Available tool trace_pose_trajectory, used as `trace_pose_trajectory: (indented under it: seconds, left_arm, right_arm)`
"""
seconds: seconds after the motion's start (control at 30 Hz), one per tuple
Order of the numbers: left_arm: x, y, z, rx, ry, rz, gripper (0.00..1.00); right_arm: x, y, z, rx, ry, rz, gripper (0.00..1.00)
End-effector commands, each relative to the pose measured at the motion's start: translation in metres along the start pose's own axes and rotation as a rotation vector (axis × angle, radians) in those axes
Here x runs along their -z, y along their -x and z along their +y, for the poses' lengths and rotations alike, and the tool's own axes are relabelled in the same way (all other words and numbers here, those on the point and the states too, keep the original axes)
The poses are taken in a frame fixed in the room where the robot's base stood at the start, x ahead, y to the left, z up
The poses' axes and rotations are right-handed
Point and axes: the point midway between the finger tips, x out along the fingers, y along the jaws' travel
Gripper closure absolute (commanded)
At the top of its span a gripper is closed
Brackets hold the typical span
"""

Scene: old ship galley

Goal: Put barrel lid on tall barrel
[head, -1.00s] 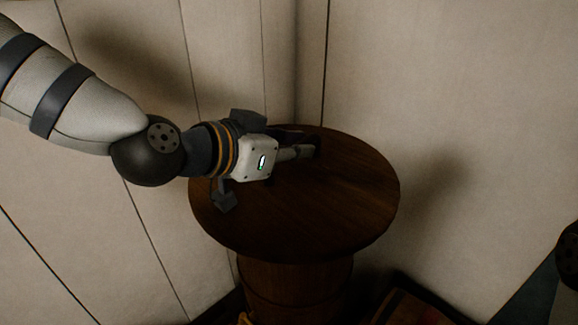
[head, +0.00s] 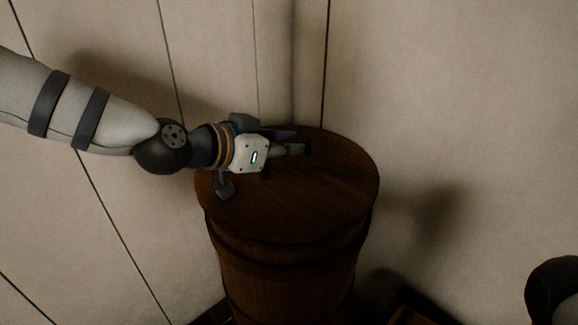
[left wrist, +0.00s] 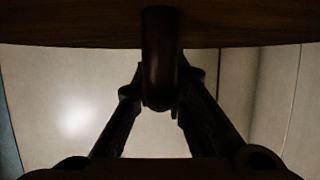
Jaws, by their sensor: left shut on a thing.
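The barrel lid (head: 310,195) is a round dark wooden disc over the top of the tall barrel (head: 285,275) in the head view. It sits at or very near the barrel's rim; I cannot tell whether it rests fully on it. My left gripper (head: 292,149) comes in from the left above the lid and is shut on its handle. In the left wrist view the dark handle (left wrist: 159,60) stands between the two fingers (left wrist: 157,95), with the lid's edge (left wrist: 70,28) across the top. The barrel's opening is hidden by the lid.
Pale panelled walls (head: 460,120) meet in a corner just behind the barrel. A dark wooden object (head: 415,312) lies low at the barrel's right. Part of my right arm (head: 552,290) shows at the lower right edge.

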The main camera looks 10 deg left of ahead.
Motion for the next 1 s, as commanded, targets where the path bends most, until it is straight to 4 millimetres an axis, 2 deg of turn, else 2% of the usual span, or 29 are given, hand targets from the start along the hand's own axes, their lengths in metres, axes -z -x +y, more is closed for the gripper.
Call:
trace_pose_trajectory:
  seconds: [0.17, 0.3, 0.67, 0.7, 0.77, 1.0]
  left_arm:
    - [-0.008, -0.014, -0.008, 0.003, 0.001, 0.005, 1.00]
    - [-0.033, -0.023, -0.007, 0.001, 0.001, 0.003, 1.00]
    - [-0.034, -0.024, -0.007, 0.002, -0.004, 0.008, 1.00]
    - [-0.036, -0.024, -0.006, 0.001, -0.003, 0.004, 0.83]
    - [-0.036, -0.024, -0.006, 0.001, -0.003, 0.004, 0.69]
    - [-0.036, -0.024, -0.006, 0.001, -0.003, 0.004, 0.67]
  right_arm:
    - [-0.002, -0.007, 0.000, -0.001, 0.001, -0.014, 0.40]
    - [-0.004, -0.014, 0.000, -0.002, 0.001, -0.028, 0.40]
    - [-0.004, -0.014, 0.000, -0.002, 0.002, -0.029, 0.40]
    - [-0.004, -0.014, 0.000, -0.002, 0.002, -0.029, 0.40]
    - [-0.004, -0.014, 0.000, -0.002, 0.002, -0.028, 0.40]
    - [-0.004, -0.014, 0.000, -0.002, 0.002, -0.029, 0.40]
